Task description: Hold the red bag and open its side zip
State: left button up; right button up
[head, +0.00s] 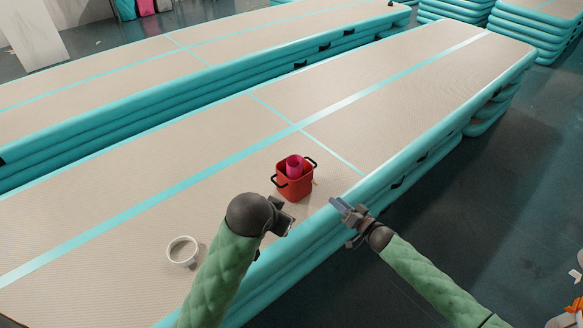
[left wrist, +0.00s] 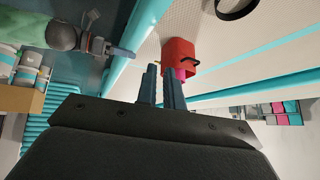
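The red bag (head: 295,187) stands upright on the beige track near its right edge, with black handles at its sides and a pink roll-shaped thing (head: 294,165) in its open top. The bag also shows in the left wrist view (left wrist: 178,50), just beyond the fingers. I cannot make out its zip. My left gripper (head: 284,216) is just in front of the bag, its fingers a little apart with nothing seen between them. My right gripper (head: 347,212) is at the track's edge, right of the bag, open and empty. Neither gripper visibly holds the bag.
The track's turquoise side (head: 420,165) drops to the dark floor on the right. A second long track (head: 150,75) lies behind. The track surface beyond the bag is clear.

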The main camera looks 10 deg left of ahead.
pick_arm(q)
jog(key=w+d+r+m+t, duration=0.1)
jog(key=w+d+r+m, duration=0.1)
jog(key=w+d+r, duration=0.35)
jog(key=w+d+r+m+t, duration=0.2)
jog(key=w+r+m, duration=0.1)
jog(key=w+r, duration=0.6)
jog(key=m+g+y, duration=0.3)
jog(key=m+y, duration=0.1)
jog(key=m, duration=0.3)
send_over(291, 168)
jog(key=s+d, duration=0.2)
jog(key=d, duration=0.5)
notch_tip(291, 168, down, 6)
jog(key=a+f+m+g, duration=0.1)
jog(key=a+f+m, duration=0.1)
jog(key=f, duration=0.3)
jog(key=s+a+f+m+g, duration=0.1)
jog(key=a+f+m+g, duration=0.1)
jog(key=f, duration=0.3)
jog(key=s+a+f+m+g, duration=0.1)
jog(key=a+f+m, duration=0.1)
jog(key=f, duration=0.3)
jog(key=shift+m+y, duration=0.4)
jog(key=shift+m, duration=1.3)
jog(key=shift+x, duration=3.8)
jog(key=shift+s+a, duration=0.1)
jog(key=shift+c, duration=0.2)
